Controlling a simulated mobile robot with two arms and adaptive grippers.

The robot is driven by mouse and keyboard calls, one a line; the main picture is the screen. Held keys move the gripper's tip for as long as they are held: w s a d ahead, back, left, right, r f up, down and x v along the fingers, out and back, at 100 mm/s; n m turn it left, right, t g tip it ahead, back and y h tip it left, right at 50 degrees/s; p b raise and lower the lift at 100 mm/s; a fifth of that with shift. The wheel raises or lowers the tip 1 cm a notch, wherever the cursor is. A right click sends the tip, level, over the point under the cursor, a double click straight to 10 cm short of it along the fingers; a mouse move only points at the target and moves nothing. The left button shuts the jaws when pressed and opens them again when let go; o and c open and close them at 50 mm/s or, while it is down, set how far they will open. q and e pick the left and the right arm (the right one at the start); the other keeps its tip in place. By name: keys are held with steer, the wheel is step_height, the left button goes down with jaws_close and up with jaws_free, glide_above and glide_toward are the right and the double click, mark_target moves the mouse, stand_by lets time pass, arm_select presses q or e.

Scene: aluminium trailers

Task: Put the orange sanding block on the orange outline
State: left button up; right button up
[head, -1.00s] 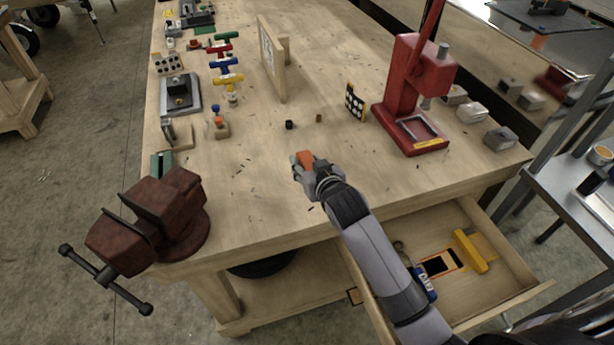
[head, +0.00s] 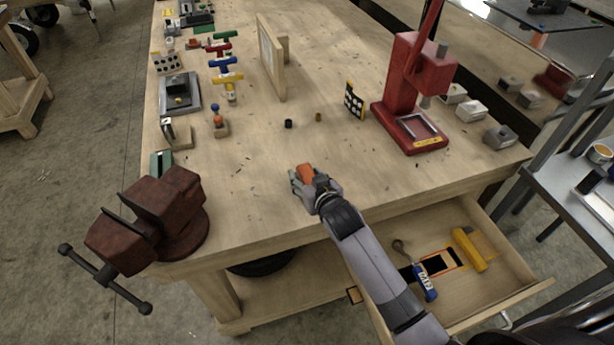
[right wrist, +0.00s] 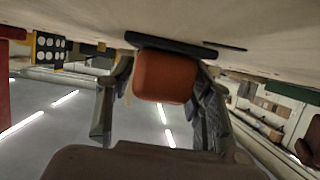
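The orange sanding block (head: 306,173), with a black pad, is at my right gripper (head: 304,184) over the near part of the bench top. In the right wrist view the block (right wrist: 165,76) sits between the two fingers, which close on its sides. The black pad faces the wood; I cannot tell whether it touches it. The orange outline (head: 455,253) surrounds a black patch on the floor of the open drawer, right of my right forearm. My left gripper is not in view.
The open drawer (head: 520,293) also holds a yellow tool (head: 469,249) and a blue-and-white tube (head: 425,284) beside the outline. A red press (head: 413,90) stands at the bench's right, a rusty vise (head: 160,220) at its front left corner. The middle bench is mostly clear.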

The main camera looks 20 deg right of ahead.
steer(key=shift+o, duration=1)
